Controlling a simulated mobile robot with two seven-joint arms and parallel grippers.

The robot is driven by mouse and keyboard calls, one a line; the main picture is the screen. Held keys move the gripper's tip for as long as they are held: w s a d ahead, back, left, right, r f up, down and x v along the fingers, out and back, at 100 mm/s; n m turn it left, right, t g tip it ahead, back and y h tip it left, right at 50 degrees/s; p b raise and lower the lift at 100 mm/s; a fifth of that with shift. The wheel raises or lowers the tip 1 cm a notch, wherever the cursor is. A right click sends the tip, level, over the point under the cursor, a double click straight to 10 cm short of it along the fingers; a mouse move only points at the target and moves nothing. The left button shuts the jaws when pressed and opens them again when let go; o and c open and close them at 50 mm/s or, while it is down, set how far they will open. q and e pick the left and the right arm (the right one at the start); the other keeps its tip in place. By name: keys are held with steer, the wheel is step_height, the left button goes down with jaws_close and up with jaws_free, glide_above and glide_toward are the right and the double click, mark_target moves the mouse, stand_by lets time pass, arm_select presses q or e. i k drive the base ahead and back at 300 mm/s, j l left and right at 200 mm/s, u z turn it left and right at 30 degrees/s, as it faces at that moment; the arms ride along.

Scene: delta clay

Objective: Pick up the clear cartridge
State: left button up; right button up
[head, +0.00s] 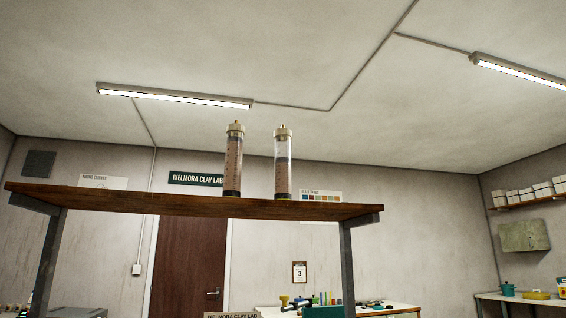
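The clear cartridge (283,165) stands upright on the wooden shelf (130,203) in the head view. It is a see-through cylinder with a pale cap and a dark base. A second cartridge (233,165), filled with brown material, stands upright just to its left, with a narrow gap between them. The shelf is seen from slightly below, near eye height. Neither of my grippers shows in the head view.
The shelf rests on metal legs (348,265) and is bare to the left and right of the cartridges. Behind it are a brown door (188,265) and a workbench (390,310) with small items. A side shelf (530,200) with white boxes hangs at the right.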

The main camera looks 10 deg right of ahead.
mark_target(282, 182)
steer(key=i+j+z, duration=0.15)
steer(key=i+j, duration=0.55)
steer(key=i, duration=0.15)
